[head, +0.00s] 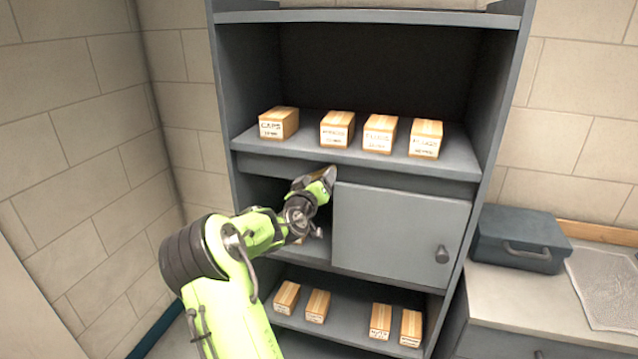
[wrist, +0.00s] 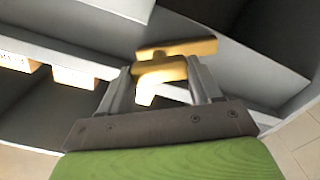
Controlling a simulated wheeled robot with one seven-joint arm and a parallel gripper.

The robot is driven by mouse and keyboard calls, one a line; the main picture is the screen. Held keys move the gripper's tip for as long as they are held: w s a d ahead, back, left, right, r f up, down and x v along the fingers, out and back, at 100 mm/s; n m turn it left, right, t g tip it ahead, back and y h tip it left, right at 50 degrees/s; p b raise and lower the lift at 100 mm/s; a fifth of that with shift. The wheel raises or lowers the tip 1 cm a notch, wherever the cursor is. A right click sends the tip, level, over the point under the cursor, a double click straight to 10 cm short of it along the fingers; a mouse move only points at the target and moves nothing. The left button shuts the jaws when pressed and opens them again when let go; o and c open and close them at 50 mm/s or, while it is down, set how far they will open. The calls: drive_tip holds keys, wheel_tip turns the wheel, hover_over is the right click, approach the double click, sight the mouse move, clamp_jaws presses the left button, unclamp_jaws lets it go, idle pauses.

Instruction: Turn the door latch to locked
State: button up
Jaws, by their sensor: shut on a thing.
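The brass-yellow door latch (wrist: 180,48) shows in the wrist view, its bar lying roughly crosswise with a slight tilt. My gripper (wrist: 161,74) has a finger on each side of the latch's lower part and is shut on it. In the head view my gripper (head: 322,184) is at the upper left edge of the grey cabinet door (head: 395,240), just under the middle shelf, and hides the latch. The door has a dark round knob (head: 442,255) at its right. I cannot tell from the latch's angle whether it is locked.
The grey shelf unit (head: 225,85) holds several labelled boxes on the shelf above, such as the CAPS box (head: 278,124), and several below (head: 317,306). A blue-grey toolbox (head: 520,238) stands on the counter (head: 505,290) at right. A block wall (head: 75,130) is at left.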

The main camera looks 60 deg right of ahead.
drive_tip(key=n+p, duration=0.2)
drive_tip(key=n, duration=0.9)
drive_tip(key=shift+w+n+p, duration=0.15)
drive_tip(key=shift+n+p, duration=0.15)
idle(0.4)
drive_tip(key=o, duration=1.4)
drive_tip(key=shift+o, duration=0.6)
drive_tip(key=shift+d+f, duration=0.1)
drive_tip(key=shift+f, duration=0.05)
drive_tip(key=s+a+b, duration=0.2)
drive_tip(key=a+b, duration=0.1)
drive_tip(key=a, duration=1.2)
drive_tip(key=shift+s+a, duration=0.25)
drive_tip(key=shift+a, duration=0.05)
